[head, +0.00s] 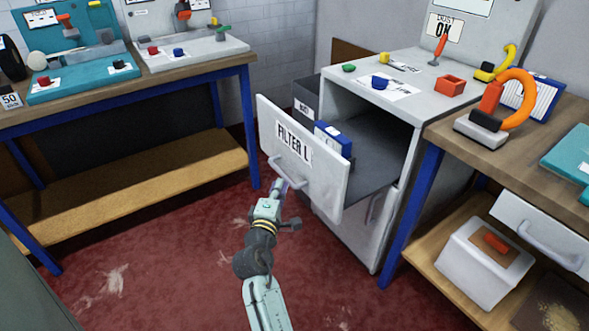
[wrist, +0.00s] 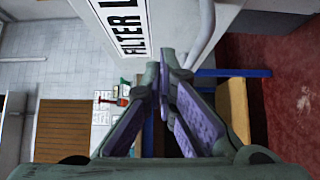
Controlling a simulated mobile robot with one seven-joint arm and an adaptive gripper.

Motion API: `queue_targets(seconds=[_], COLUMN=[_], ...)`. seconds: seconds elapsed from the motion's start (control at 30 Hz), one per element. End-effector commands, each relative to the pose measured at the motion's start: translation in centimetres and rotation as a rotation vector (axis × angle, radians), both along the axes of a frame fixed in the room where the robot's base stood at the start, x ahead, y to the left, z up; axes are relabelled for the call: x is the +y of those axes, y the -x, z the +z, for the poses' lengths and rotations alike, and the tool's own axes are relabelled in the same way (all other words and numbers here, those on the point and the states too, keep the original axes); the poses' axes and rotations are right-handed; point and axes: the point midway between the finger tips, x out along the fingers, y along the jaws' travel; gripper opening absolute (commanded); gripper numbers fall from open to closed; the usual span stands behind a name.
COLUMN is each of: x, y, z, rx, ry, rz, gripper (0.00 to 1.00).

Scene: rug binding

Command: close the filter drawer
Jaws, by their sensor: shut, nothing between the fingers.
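The filter drawer (head: 328,181) is pulled out of the grey cabinet (head: 391,219), with its white front labelled "FILTER L" and a blue and white box (head: 334,141) inside. The drawer front also shows in the wrist view (wrist: 165,12), with its handle (wrist: 203,35). In the head view the handle (head: 292,173) runs across the lower front. My gripper (head: 283,187) is shut and empty, in front of the drawer front near the handle. In the wrist view my fingertips (wrist: 162,58) are together close to the handle; I cannot tell whether they touch it.
A workbench (head: 130,80) with blue legs stands at the left, with a low wooden shelf. Another bench (head: 493,150) stands right of the cabinet, with an open drawer (head: 543,233) and a white bin (head: 470,267) below. The red floor (head: 150,240) is open on the left.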

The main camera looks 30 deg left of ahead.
Motion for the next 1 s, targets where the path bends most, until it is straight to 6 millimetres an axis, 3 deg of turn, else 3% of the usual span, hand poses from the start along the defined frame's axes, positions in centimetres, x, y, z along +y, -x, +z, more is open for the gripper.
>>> queue_targets(seconds=[0.2,0.4,1.0], x=[1.9,0.6,0.2], y=[-4.4,-6.9,-7.9], z=[0.4,0.2,0.1], rx=[-0.002,0.001,0.0], ry=[-0.001,-0.002,-0.003], rz=[0.001,0.001,0.002], gripper=[0.0,0.0,0.0])
